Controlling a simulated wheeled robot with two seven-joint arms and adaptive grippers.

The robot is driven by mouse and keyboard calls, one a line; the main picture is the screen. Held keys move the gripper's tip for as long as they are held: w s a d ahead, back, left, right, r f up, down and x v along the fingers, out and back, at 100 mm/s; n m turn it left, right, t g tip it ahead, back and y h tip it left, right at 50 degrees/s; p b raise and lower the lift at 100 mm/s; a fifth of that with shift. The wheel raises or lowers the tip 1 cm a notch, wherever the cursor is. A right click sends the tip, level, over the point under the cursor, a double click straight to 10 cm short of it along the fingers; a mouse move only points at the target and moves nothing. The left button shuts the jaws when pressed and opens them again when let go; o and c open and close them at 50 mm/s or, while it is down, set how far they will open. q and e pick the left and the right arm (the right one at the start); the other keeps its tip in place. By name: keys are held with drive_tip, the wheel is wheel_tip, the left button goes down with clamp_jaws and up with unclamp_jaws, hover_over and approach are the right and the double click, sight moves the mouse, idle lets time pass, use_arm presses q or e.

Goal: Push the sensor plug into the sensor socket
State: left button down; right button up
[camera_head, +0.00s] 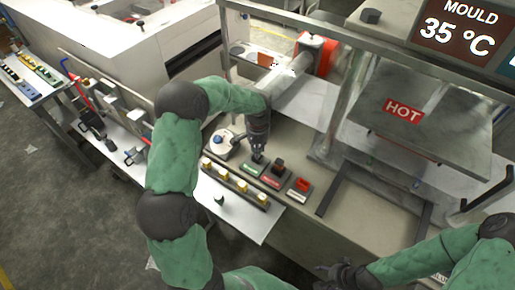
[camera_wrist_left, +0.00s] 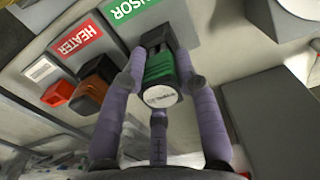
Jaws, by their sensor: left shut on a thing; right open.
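The sensor plug (camera_wrist_left: 160,70) is green with a pale round end. In the left wrist view my left gripper (camera_wrist_left: 158,95) has its purple-grey fingers closed around it. The sensor socket (camera_wrist_left: 190,22), a grey block with a green label partly reading "SENSOR", lies just beyond the plug; its green label (camera_head: 252,168) also shows in the head view. The plug's far end overlaps a dark part at the socket; I cannot tell how deep it sits. In the head view my left gripper (camera_head: 258,152) points down over the socket. My right gripper (camera_head: 335,274) is open and empty at the bottom.
Beside the sensor socket is the heater socket (camera_head: 270,182) with a dark brown plug (camera_head: 279,166), then a white-labelled socket with a red plug (camera_head: 303,184). A rail with several yellow pieces (camera_head: 240,186) lies in front. A press marked HOT (camera_head: 403,110) stands at right.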

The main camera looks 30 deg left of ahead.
use_arm(q)
drive_tip(key=shift+f+b, duration=0.6)
drive_tip(key=shift+f, duration=0.35)
drive_tip(key=c, duration=0.8)
unclamp_jaws()
drive_tip(key=shift+c, duration=0.2)
wheel_tip(320, 180, up, 12)
drive_tip(key=shift+r, duration=0.1)
